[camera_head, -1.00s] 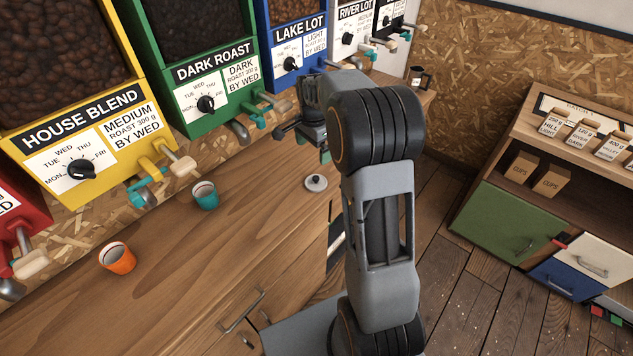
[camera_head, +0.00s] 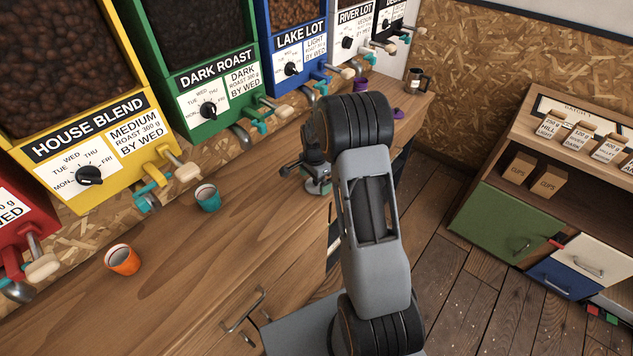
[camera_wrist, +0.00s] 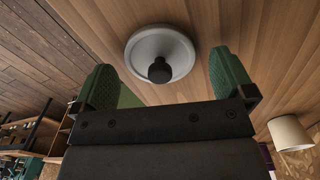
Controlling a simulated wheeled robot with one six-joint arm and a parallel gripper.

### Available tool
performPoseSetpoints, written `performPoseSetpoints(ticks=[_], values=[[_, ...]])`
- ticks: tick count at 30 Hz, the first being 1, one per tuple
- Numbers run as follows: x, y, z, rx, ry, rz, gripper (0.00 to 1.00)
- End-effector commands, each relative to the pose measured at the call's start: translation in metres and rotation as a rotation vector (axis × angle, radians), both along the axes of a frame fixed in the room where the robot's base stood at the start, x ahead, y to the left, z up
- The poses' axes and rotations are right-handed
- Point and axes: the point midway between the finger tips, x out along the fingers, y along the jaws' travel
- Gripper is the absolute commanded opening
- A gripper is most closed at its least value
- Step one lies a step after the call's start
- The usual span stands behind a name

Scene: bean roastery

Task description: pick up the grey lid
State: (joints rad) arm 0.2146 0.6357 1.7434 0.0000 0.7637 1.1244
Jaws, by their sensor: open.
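The grey lid (camera_wrist: 147,45) is round with a black knob and lies on the wooden counter in the wrist view. My gripper (camera_wrist: 164,68) has green finger pads spread wide. The lid appears between and just beyond the fingertips, with nothing held. In the head view my gripper (camera_head: 318,186) is low over the counter at its right part. The lid is hidden behind the gripper there. I cannot tell the exact gap between the fingers and the lid.
On the counter (camera_head: 180,265) stand an orange cup (camera_head: 122,261) and a teal cup (camera_head: 208,198). Bean dispensers with protruding handles line the back, such as House Blend (camera_head: 90,150). A dark mug (camera_head: 417,80) stands at the far end. A pale cup-like object (camera_wrist: 290,133) shows in the wrist view.

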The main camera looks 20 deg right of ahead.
Motion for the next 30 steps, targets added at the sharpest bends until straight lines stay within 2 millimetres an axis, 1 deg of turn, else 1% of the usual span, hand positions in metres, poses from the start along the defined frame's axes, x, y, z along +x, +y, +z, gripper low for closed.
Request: performPoseSetpoints(ticks=[4,12,25,30], values=[[-0.0002,0.0002,-0.0106,0.0,0.001,0.0,1.0],[0.0001,0.0002,-0.0124,-0.001,-0.001,0.0,0.99],[0.0003,0.0002,-0.012,-0.001,-0.001,0.0,0.58],[0.0003,0.0001,-0.012,-0.001,-0.001,0.0,0.57]])
